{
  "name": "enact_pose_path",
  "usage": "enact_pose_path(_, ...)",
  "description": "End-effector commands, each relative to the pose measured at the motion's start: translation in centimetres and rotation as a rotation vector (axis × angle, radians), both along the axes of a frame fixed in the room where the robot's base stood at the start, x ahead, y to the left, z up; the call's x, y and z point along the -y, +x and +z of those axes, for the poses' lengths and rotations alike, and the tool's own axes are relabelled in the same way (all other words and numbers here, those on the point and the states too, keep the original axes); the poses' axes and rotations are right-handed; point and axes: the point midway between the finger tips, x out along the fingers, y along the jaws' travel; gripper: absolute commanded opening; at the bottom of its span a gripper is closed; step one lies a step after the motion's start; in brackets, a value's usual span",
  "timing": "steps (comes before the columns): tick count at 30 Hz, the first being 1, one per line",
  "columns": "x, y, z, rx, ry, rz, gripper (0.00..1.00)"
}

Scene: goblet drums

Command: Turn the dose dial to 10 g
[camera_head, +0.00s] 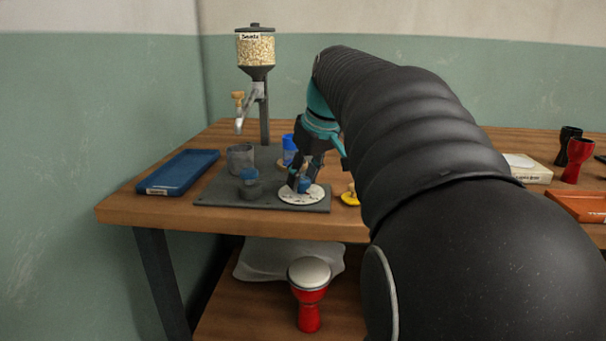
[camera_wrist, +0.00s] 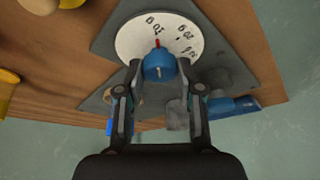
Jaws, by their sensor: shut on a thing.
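The dose dial is a round white plate (camera_head: 313,196) with black gram labels, on the front right of a grey base board (camera_head: 220,192). The plate fills the upper middle of the wrist view (camera_wrist: 128,42). Its blue knob (camera_wrist: 159,67) has a red pointer (camera_wrist: 157,43) aimed up the picture, near the top label. My gripper (camera_head: 302,182) is over the dial in the head view. In the wrist view its two fingers (camera_wrist: 160,76) are closed on opposite sides of the knob. The knob's underside is hidden.
A grain hopper (camera_head: 255,50) on a post stands behind a grey cup (camera_head: 240,158). A blue-topped grey piece (camera_head: 249,177) and a blue cup (camera_head: 289,146) stand near the dial. A blue tray (camera_head: 178,172) lies left, a yellow item (camera_head: 350,199) right of the board.

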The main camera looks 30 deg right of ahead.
Motion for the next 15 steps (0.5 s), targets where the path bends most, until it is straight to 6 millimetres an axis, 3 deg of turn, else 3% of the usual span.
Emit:
enact_pose_path(6,-0.02,-0.11,-0.25,-0.008,0.002,-0.001,0.01)
enact_pose_path(7,-0.02,-0.1,-0.26,-0.008,0.002,-0.001,0.41)
enact_pose_path(9,-0.02,-0.09,-0.23,-0.007,0.002,-0.001,0.59)
enact_pose_path(15,0.0,-0.05,-0.13,-0.003,0.002,-0.001,0.6)
